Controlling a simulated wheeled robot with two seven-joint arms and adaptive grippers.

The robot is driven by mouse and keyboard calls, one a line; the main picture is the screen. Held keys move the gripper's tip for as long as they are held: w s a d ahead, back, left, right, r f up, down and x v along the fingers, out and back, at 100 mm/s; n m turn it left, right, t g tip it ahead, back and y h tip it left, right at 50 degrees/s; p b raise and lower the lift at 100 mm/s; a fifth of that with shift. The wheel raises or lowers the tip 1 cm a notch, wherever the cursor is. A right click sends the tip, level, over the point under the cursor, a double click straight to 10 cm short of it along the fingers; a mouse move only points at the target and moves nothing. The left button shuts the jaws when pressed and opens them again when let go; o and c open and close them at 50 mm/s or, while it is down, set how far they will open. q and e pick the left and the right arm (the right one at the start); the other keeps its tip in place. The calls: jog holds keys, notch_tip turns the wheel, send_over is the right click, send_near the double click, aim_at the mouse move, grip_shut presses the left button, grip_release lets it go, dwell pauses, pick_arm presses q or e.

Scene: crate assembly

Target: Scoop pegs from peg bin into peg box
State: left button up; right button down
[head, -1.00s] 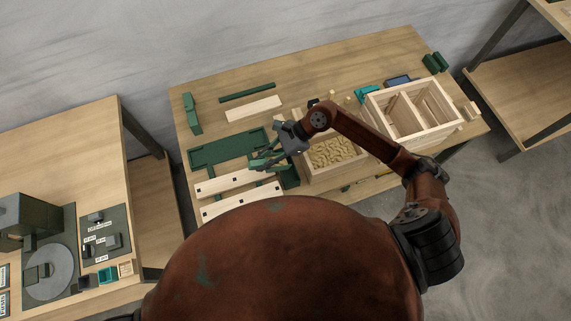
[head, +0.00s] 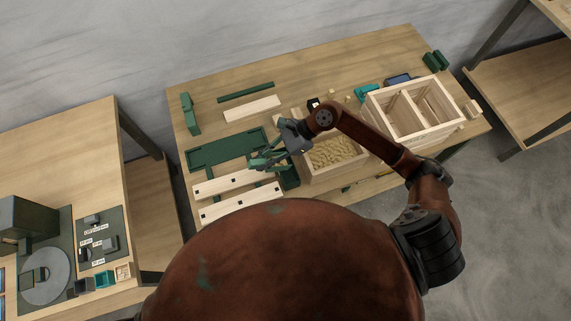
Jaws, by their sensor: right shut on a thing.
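The peg bin (head: 363,160) is a wooden box holding a heap of many small tan pegs, at the middle right of the table. A dark green box (head: 290,181) stands just left of it, partly hidden by my right gripper; it may be the peg box. My right gripper (head: 266,161) is left of the bin, above the dark green box and the ends of the pale boards. It is shut on a green thing, too small and covered to make out clearly. My left gripper is not in view.
A large open wooden crate (head: 441,128) with dividers stands right of the bin. Pale boards (head: 240,205), a green tray (head: 215,152) and a green bar (head: 246,92) lie on the left. A side table (head: 60,140) stands further left. The back table edge is fairly clear.

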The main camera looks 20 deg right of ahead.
dwell(0.4)
jog(key=shift+d+b, duration=0.2)
jog(key=shift+b, duration=0.4)
jog(key=shift+d+r+y+b, duration=0.1)
jog(key=shift+r+y+b, duration=0.05)
jog(key=shift+y+b, duration=0.25)
jog(key=shift+r, duration=0.1)
dwell(1.3)
jog(key=shift+d+b, duration=0.2)
jog(key=shift+b, duration=0.3)
jog(key=shift+d+r+y+b, duration=0.1)
jog(key=shift+r+y+b, duration=0.05)
jog(key=shift+y+b, duration=0.2)
jog(key=shift+r, duration=0.1)
